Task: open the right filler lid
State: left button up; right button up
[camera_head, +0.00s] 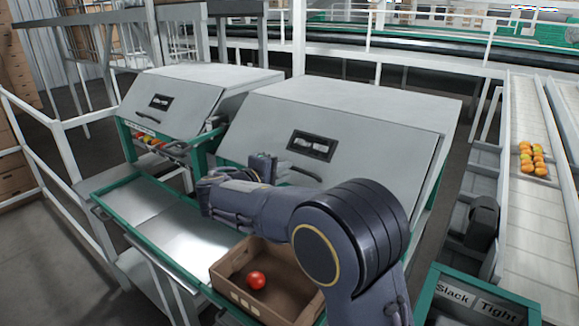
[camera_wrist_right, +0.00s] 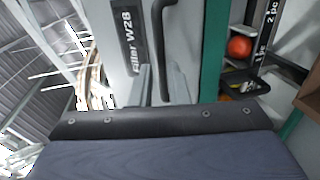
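The right filler (camera_head: 400,105) has a large sloped grey lid (camera_head: 375,150) that lies shut, with a dark label plate (camera_head: 313,145) and a dark bar handle (camera_head: 305,173) below it. My right arm reaches in from the lower right, and my right gripper (camera_head: 283,168) is at the left end of this handle. In the right wrist view the handle (camera_wrist_right: 158,40) runs down beside my pale fingers (camera_wrist_right: 147,88), next to a "Filler W28" label (camera_wrist_right: 127,42). Whether the fingers are closed around the handle cannot be told. My left gripper is out of view.
The left filler (camera_head: 180,95) stands beside it, its lid shut, with tomatoes (camera_head: 150,140) below. A cardboard box (camera_head: 228,275) holding a red tomato (camera_head: 257,280) sits on the green-edged shelf (camera_head: 160,215) under my arm. A conveyor (camera_head: 530,230) is at the right.

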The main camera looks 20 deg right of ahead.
aim_at(293, 168)
jog(key=x, duration=0.4)
jog(key=shift+w+d+f, duration=0.2)
jog(key=shift+d, duration=0.1)
jog(key=shift+c, duration=0.2)
grip_shut()
